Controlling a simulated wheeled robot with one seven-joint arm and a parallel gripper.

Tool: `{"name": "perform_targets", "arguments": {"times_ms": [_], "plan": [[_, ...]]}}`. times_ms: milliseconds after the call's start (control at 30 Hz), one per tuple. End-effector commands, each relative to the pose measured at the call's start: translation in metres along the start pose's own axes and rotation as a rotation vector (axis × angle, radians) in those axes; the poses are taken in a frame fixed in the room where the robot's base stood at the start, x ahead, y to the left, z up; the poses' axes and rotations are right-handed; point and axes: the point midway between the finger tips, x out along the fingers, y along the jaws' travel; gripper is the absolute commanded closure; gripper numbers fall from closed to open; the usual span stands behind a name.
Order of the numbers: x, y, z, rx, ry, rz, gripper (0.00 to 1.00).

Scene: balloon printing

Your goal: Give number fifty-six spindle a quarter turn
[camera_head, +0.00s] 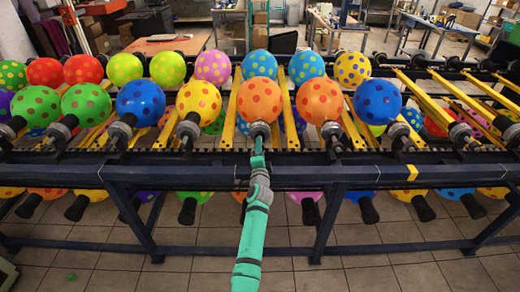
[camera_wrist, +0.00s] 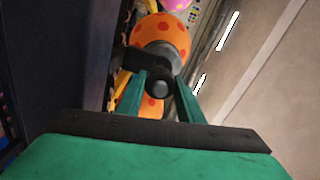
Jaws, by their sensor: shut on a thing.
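My gripper (camera_head: 259,150) reaches up to the front rail of the rack, below an orange balloon with red dots (camera_head: 259,100). In the wrist view my gripper (camera_wrist: 165,82) has its two green fingers closed on a dark spindle (camera_wrist: 158,88). The spindle's round dark end sits between the fingertips. The same orange balloon (camera_wrist: 160,32) sits on a grey holder (camera_wrist: 163,52) just beyond the fingers. In the head view the spindle (camera_head: 260,130) is partly hidden by my gripper. No number can be read on any spindle.
Neighbouring spindles carry a yellow balloon (camera_head: 199,101) on the left and another orange balloon (camera_head: 319,101) on the right. The dark blue front rail (camera_head: 330,172) runs across the rack. More spindles hang below it. Tiled floor (camera_head: 350,274) lies in front.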

Motion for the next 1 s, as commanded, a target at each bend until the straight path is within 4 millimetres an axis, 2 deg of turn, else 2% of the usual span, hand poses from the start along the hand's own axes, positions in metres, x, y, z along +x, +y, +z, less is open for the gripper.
{"name": "perform_targets", "arguments": {"times_ms": [33,67,100,133,433,567,733,1000], "plan": [[0.0,0.001,0.0,-0.001,-0.001,0.002,0.89],[0.0,0.001,0.0,-0.001,-0.001,0.002,0.62],[0.0,0.001,0.0,-0.001,-0.001,0.002,0.52],[0.0,0.001,0.0,-0.001,-0.001,0.002,0.47],[-0.001,0.001,0.0,-0.001,0.0,0.001,0.47],[-0.007,0.001,0.001,-0.001,-0.001,0.001,0.47],[-0.029,0.001,0.001,-0.003,-0.001,0.0,0.47],[-0.077,0.001,0.002,-0.004,-0.003,0.0,0.47]]}}
